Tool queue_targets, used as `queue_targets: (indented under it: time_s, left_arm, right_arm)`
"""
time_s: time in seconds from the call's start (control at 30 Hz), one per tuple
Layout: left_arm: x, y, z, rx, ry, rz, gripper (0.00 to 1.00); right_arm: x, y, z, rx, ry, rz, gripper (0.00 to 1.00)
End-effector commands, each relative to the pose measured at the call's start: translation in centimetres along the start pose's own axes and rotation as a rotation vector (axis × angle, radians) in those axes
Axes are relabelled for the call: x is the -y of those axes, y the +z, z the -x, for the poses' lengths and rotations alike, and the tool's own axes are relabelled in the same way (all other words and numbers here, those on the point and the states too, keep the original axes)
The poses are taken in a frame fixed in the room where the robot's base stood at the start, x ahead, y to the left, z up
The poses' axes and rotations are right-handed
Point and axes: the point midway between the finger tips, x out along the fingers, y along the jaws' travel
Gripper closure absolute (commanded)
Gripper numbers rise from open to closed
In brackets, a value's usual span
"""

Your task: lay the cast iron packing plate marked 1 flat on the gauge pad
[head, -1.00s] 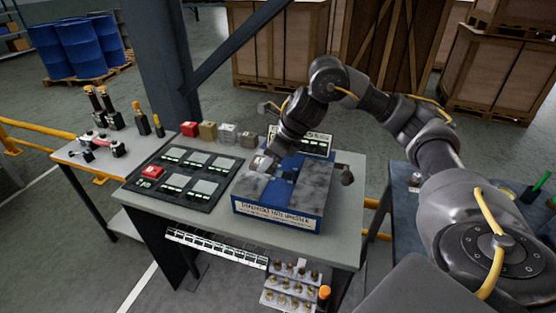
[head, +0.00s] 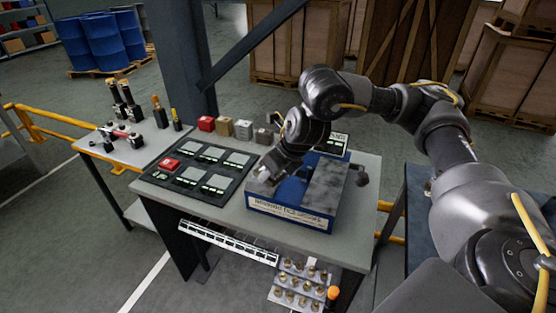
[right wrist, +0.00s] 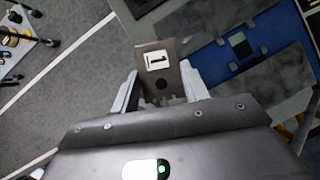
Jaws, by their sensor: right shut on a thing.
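The cast iron packing plate marked 1 (right wrist: 173,92) is a brown-grey plate with a white label and a dark hole. My right gripper (right wrist: 162,97) is shut on it in the right wrist view. In the head view the right gripper (head: 266,176) is above the left part of the blue gauge block (head: 288,215), and the plate is too small to make out. A dark square on the blue strip between grey slabs, seemingly the gauge pad (right wrist: 239,45), lies to the plate's right in the wrist view. My left gripper is not in view.
A black tray (head: 238,173) with several lit pads and a red block lies left of the gauge block. Several small blocks (head: 224,126) stand behind it. A side table (head: 108,152) holds tools. A rack of small parts (head: 300,284) is below the bench front.

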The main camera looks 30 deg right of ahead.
Motion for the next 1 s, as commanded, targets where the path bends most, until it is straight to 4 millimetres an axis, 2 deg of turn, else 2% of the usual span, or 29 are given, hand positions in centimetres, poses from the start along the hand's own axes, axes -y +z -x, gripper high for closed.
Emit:
queue_targets:
  time_s: [0.1, 0.37, 0.57, 0.77, 1.0]
  left_arm:
    - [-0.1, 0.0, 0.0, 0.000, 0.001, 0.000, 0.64]
    - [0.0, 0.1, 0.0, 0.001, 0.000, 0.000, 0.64]
    - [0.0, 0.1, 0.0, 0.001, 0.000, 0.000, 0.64]
    - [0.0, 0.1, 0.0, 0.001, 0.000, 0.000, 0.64]
    - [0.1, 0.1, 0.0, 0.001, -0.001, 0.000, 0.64]
  right_arm:
    - [-1.7, -0.2, -0.1, 0.010, -0.088, -0.130, 0.97]
    - [-4.4, -1.7, -0.8, 0.007, -0.287, -0.473, 0.97]
    - [-6.4, -3.3, -1.2, 0.006, -0.491, -0.832, 0.97]
    - [-8.7, -5.4, -1.4, 0.002, -0.795, -1.378, 0.97]
    - [-10.4, -8.5, -0.6, -0.005, -1.240, -2.156, 0.97]
